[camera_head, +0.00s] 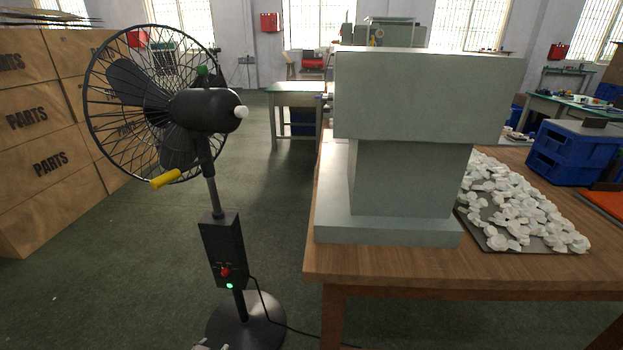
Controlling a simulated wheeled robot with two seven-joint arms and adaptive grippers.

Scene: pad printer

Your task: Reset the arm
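The grey-green pad printer (428,95) stands upright on the wooden table (430,268), showing a wide upper housing, a narrower column and a flat base. No arm of mine is seen touching it.
A black pedestal fan (222,250) with a yellow handle and a lit green light stands left of the table. Cardboard boxes (45,160) are stacked at left. White parts (515,205) lie on a dark tray; blue crates (580,152) stand behind. Green floor lies between boxes and table.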

